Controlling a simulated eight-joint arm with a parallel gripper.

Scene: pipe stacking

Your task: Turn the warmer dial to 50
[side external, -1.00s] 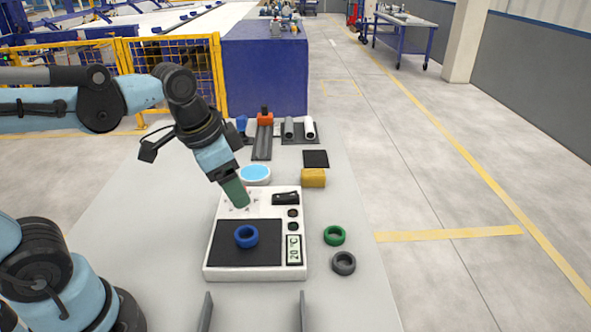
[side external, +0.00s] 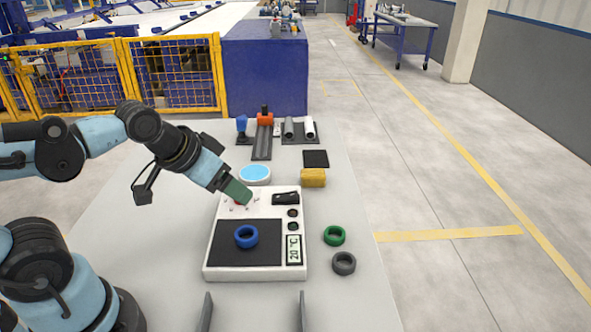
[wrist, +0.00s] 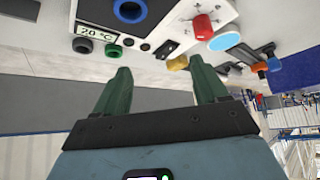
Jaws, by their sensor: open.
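The white warmer (side external: 212,232) stands on the grey table with a dark plate and a blue ring (side external: 246,236) on it. Its display (side external: 294,250) reads 20 °C, and the wrist view shows the same reading on the display (wrist: 96,30). The red dial (wrist: 203,25) shows at the top of the wrist view; in the side view my gripper mostly hides it. My gripper (side external: 240,194) has green fingers and is tilted down over the dial's corner of the warmer. In the wrist view my gripper (wrist: 162,78) is open, with nothing between its fingers.
A green ring (side external: 334,236) and a grey ring (side external: 344,263) lie right of the warmer. A yellow block (side external: 313,178), a blue-topped round dish (side external: 255,174) and a black pad (side external: 316,158) lie behind it. Pipes on holders (side external: 300,131) stand farther back.

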